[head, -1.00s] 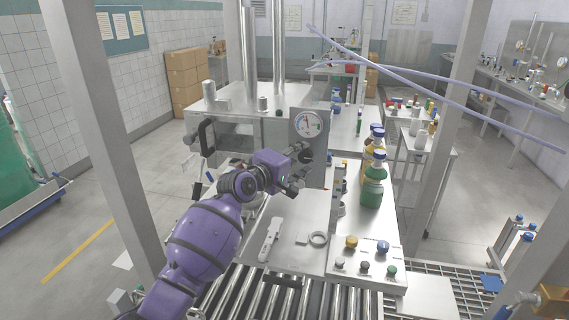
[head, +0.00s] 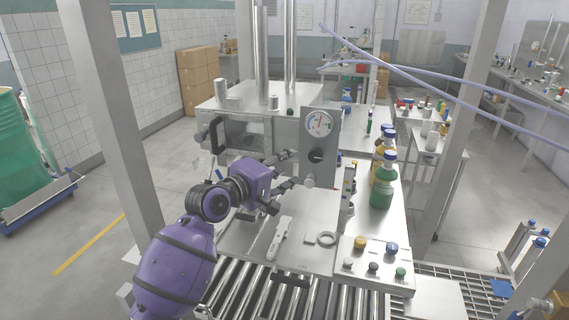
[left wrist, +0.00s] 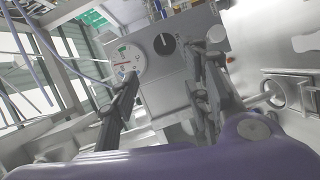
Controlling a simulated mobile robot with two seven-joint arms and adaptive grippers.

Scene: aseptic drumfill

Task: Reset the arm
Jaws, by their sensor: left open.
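My purple left arm comes in from the lower left of the head view. Its left gripper (head: 284,183) is open and looks empty, above the steel worktop (head: 246,238) and in front of the panel with the round gauge (head: 318,123). In the left wrist view the two dark fingers of my left gripper (left wrist: 165,95) stand apart. The gauge (left wrist: 126,61) and the black knob (left wrist: 164,43) show beyond them. I cannot tell from these views whether a finger touches the panel. My right gripper is not in view.
A white tool (head: 280,238), a grey ring (head: 326,239) and a button box (head: 372,262) are on the worktop. A green bottle (head: 382,185) stands at its right side. Rollers (head: 250,290) run in front. A steel post (head: 105,120) stands left of my arm.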

